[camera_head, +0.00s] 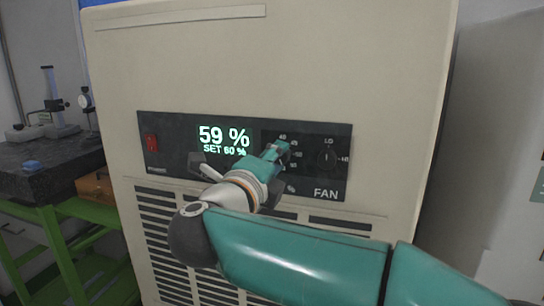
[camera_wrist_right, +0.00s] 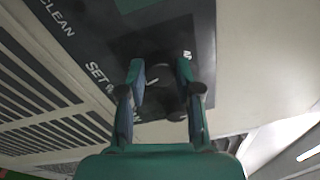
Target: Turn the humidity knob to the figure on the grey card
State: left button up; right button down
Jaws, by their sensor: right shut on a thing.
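The dark control panel (camera_head: 176,128) is on the front of a beige cabinet. Its green display (camera_head: 223,137) reads 59 %, with SET 60 % below. My right gripper (camera_head: 276,152) is at the humidity knob, right of the display, and covers it in the head view. Printed figures show around it, 40 and 45 among them. In the right wrist view my gripper's fingers (camera_wrist_right: 161,72) stand on both sides of the dark knob (camera_wrist_right: 162,92), shut on it. I cannot make out a grey card. My left gripper is out of view.
The FAN knob (camera_head: 326,158), marked LO, is just right of my right gripper. A red switch (camera_head: 151,142) is at the panel's left end. Vents (camera_head: 165,225) lie below the panel. A dark-topped bench (camera_head: 45,165) with gauges stands at the left.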

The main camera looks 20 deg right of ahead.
jog(key=n, duration=0.1)
jog(key=n+p, duration=0.1)
jog(key=n, duration=0.3)
jog(key=shift+f+t, duration=0.3)
jog(key=shift+t, duration=0.1)
jog(key=c, duration=0.8)
grip_release()
jog(key=shift+w, duration=0.1)
jog(key=shift+r, duration=0.1)
jog(key=shift+p, duration=0.3)
jog(key=v, duration=1.2)
